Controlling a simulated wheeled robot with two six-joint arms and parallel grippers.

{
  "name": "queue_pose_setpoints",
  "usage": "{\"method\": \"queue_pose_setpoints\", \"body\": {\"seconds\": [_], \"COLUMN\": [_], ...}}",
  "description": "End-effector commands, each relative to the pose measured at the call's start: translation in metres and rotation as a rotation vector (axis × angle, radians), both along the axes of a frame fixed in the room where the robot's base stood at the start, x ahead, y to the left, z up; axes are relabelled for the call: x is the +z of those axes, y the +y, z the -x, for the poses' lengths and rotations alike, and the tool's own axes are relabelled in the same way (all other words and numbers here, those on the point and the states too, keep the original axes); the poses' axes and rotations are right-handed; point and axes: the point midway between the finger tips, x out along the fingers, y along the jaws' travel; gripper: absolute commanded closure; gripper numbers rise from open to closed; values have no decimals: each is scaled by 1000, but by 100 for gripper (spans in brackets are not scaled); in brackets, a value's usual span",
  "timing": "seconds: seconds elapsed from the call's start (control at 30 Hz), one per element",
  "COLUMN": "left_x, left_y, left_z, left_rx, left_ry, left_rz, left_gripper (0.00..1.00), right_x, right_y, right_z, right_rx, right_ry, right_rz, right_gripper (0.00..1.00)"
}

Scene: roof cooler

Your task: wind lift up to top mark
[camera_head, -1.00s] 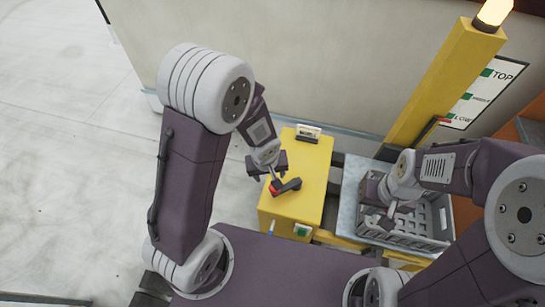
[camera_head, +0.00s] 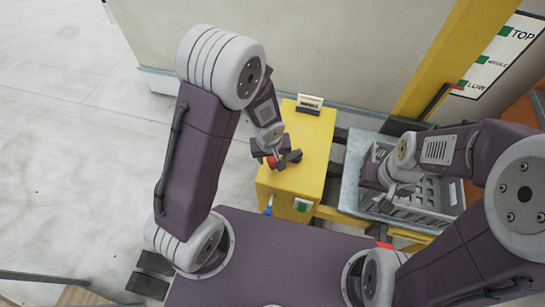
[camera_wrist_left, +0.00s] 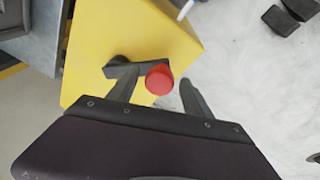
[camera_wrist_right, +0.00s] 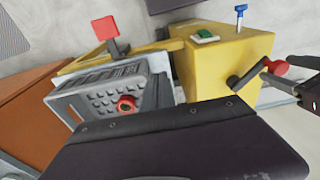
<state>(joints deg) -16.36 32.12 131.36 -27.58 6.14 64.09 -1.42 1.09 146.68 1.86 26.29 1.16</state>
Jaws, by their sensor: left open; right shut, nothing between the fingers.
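The yellow winch box (camera_head: 292,180) carries a dark crank (camera_head: 291,158) with a red knob (camera_head: 271,161). My left gripper (camera_head: 273,156) is over the knob. In the left wrist view its open fingers (camera_wrist_left: 158,90) stand either side of the red knob (camera_wrist_left: 159,79), with a gap on the right. The mark board (camera_head: 497,58) reads TOP, a middle mark and LOW; a red pointer (camera_head: 461,84) is beside LOW. My right gripper (camera_head: 387,199) is shut and empty over the grey crate (camera_head: 430,212) on the lift platform (camera_head: 352,172).
A yellow mast (camera_head: 440,75) stands behind the crate. The box has a green button (camera_head: 302,205) and a blue-topped lever (camera_head: 268,210). The right wrist view shows a round red part (camera_wrist_right: 126,104) at the crate. Pale floor to the left is open.

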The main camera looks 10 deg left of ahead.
Motion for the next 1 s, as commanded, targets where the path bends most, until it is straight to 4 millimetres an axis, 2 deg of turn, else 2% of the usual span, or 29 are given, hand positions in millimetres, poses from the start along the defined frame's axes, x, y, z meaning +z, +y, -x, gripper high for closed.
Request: {"method": "queue_pose_setpoints", "body": {"seconds": [0.07, 0.27, 0.3, 0.73, 1.0], "left_x": [1, 1, 1, -2, 1], "left_y": [0, 0, 0, -15, -16], "left_z": [0, 0, 0, 12, 13], "left_rx": [0, 0, 0, -3, -2], "left_ry": [0, 0, 0, -2, -1], "left_rz": [0, 1, 1, 1, 1], "left_gripper": [42, 97, 100, 100, 100], "right_x": [1, 1, 1, -16, -15], "right_y": [0, 0, 0, 0, 0], "right_z": [0, 0, 0, 0, 0], "right_rx": [0, 0, 0, 0, 0], "right_ry": [0, 0, 0, 0, 0], "right_rz": [0, 0, 0, 0, 0], "right_gripper": [100, 100, 100, 100, 100]}}
